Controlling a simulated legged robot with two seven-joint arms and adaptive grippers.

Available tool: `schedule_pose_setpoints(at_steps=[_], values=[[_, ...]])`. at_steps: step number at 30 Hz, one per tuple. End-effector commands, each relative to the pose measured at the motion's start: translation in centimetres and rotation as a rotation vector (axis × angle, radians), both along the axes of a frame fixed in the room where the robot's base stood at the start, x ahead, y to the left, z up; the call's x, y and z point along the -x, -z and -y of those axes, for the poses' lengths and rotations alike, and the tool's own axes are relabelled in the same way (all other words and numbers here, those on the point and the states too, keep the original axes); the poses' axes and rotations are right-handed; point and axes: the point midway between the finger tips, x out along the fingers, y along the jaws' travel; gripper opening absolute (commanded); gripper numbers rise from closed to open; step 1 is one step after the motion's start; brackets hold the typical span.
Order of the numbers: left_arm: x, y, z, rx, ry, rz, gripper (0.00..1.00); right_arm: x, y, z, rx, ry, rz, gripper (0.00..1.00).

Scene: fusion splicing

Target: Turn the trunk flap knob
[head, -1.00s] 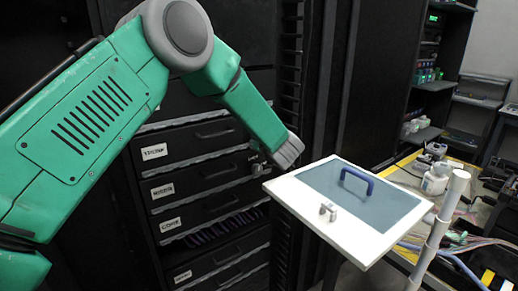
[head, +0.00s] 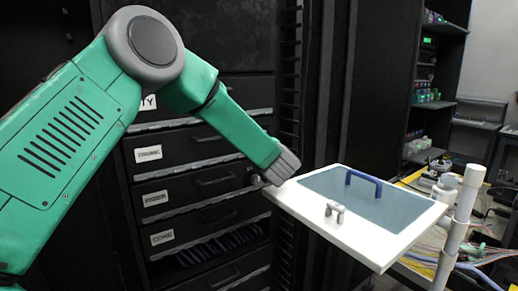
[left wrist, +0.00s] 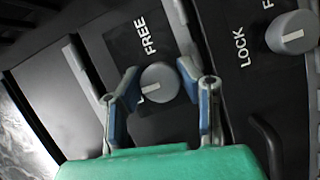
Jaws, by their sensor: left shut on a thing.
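The knob (left wrist: 160,83) in the left wrist view is a round grey dial with a white pointer line. It sits on a black panel marked FREE, with a partly hidden word starting with L. The pointer is directed towards that L. My left gripper (left wrist: 160,92) is shut on the knob, with a blue-padded finger on each side. In the head view my left gripper (head: 262,182) is at the right end of the labelled drawers; the knob is too small to make out there. I cannot tell which label it belongs to. My right gripper is not in view.
A second knob (left wrist: 292,32) marked LOCK is to the right in the wrist view. A black cabinet holds labelled drawers, including TRUNK (head: 148,153). A white-edged board (head: 330,233) with a blue handle (head: 362,181) lies just right of my gripper. A white post (head: 459,225) stands beyond.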

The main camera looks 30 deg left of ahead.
Motion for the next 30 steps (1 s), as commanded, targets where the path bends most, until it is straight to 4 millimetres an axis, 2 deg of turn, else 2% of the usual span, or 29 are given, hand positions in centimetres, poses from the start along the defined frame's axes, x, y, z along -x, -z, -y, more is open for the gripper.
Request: schedule_pose_setpoints(at_steps=[9, 10, 11, 23, 30], values=[[0.1, 0.3, -0.1, 0.004, -0.002, -0.004, 0.02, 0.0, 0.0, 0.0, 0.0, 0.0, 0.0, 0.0], [0.1, 0.3, -0.1, 0.004, -0.002, -0.004, 0.41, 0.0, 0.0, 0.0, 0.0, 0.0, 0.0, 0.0], [0.1, 0.3, -0.1, 0.004, -0.002, -0.004, 0.51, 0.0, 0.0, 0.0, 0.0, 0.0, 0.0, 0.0], [0.4, 0.1, 0.4, 0.002, 0.0, -0.004, 0.51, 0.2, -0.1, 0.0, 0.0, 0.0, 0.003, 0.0], [3.3, -0.1, 3.4, 0.002, 0.003, -0.005, 0.51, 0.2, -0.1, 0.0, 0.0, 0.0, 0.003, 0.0]])
